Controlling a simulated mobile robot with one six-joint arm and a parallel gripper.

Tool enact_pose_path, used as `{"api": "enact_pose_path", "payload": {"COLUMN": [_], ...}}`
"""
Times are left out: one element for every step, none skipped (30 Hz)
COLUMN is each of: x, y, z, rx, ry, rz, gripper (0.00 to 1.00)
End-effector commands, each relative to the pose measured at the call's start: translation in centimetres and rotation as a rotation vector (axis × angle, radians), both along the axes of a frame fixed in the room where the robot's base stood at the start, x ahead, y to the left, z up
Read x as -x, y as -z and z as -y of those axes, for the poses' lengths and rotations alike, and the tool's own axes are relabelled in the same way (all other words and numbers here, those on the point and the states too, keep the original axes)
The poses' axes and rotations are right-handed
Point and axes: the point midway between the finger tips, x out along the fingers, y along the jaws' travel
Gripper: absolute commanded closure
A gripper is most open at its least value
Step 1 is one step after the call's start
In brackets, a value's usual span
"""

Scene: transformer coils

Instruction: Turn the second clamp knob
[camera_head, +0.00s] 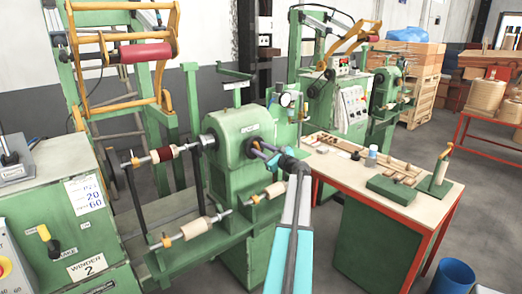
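A green winder headstock (240,128) stands in the middle of the view. A shaft on its left side carries a dark red coil (167,154) with small orange-yellow knob-like pieces, one of them at the shaft's outer end (136,162). A lower shaft carries a pale coil (195,229) with a similar orange piece (167,240). I cannot tell which part is the second clamp knob. My gripper (262,153) is at the right face of the headstock, at the end of my arm. Its fingertips are small and partly merged with the machine, so its opening and any contact are unclear.
A red-edged workbench (420,222) stands to the right, with a wooden parts tray (375,158) and a green block (393,190) on it. A blue bin (452,276) is on the floor. A control cabinet (70,215) marked "WINDER 2" stands left. Open floor lies at right.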

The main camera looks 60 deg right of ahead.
Motion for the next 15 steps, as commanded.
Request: {"api": "enact_pose_path", "payload": {"x": [-0.01,-0.02,-0.02,-0.02,-0.04,-0.04,-0.04,-0.04,-0.04,-0.05,-0.05,-0.05,-0.06,-0.06,-0.06], "y": [0.01,0.01,0.01,0.0,0.01,0.01,0.01,0.0,0.0,0.01,0.01,0.01,0.01,0.02,0.03], "z": [-0.03,-0.02,-0.03,-0.04,-0.04,-0.05,-0.05,-0.05,-0.05,-0.06,-0.06,-0.06,-0.06,-0.06,-0.07], "rx": [0.0,0.0,0.0,0.0,0.0,0.0,0.0,0.0,0.0,0.0,0.0,0.0,0.001,0.002,0.004], "ry": [0.0,0.0,-0.001,-0.001,-0.001,-0.001,-0.001,-0.001,-0.001,-0.001,-0.001,-0.001,-0.001,-0.001,-0.001], "rz": [0.0,0.0,0.0,0.0,0.0,0.0,0.0,0.0,0.0,0.0,0.0,0.0,-0.001,-0.001,-0.001], "gripper": [0.67,0.67,0.74,0.79,0.84,0.91,0.96,1.0,1.0,1.0,1.0,1.0,1.0,1.0,1.0]}}
